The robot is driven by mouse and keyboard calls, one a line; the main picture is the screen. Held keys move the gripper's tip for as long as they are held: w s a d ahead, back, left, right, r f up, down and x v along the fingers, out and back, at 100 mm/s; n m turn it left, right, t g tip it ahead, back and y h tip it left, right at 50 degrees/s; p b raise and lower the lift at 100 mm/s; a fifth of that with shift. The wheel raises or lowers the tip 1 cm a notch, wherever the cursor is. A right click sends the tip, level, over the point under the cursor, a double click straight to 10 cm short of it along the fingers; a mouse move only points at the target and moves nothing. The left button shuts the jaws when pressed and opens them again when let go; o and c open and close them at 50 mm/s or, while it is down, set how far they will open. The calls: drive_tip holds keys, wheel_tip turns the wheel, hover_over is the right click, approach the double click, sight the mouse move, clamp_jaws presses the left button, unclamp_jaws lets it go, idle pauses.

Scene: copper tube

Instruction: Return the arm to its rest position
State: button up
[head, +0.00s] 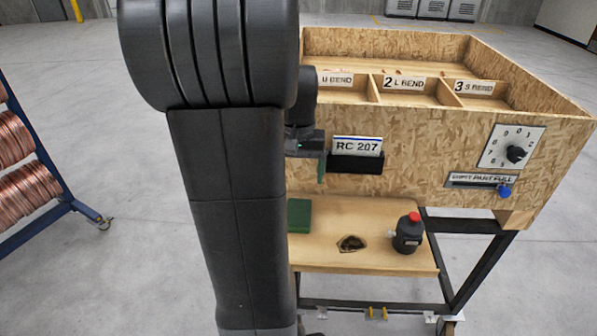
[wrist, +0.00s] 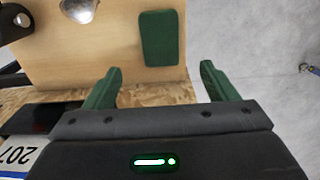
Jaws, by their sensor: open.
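My gripper (wrist: 156,82) shows in the wrist view with its two green fingers spread apart and nothing between them. In the head view my dark arm fills the left middle, and my gripper (head: 321,170) shows only in part beside it, in front of the chipboard bin's front wall. It is left of the RC 207 card (head: 358,146) in its black holder and above the lower shelf. The rest of my gripper is hidden behind my arm in the head view.
The chipboard bin (head: 430,140) has labelled compartments, a dial (head: 511,147) and a blue-knobbed slider (head: 504,190). On the lower shelf (head: 370,262) are a green block (head: 299,215), a dark patch (head: 351,243) and a red-capped bottle (head: 408,233). A copper coil rack (head: 75,205) stands left.

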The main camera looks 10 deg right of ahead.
sight(298, 211)
wheel_tip(298, 211, down, 12)
drive_tip(key=shift+f, duration=0.1)
drive_tip(key=shift+w+r, duration=0.15)
drive_tip(key=shift+r, duration=1.05)
drive_tip(key=shift+f, duration=0.1)
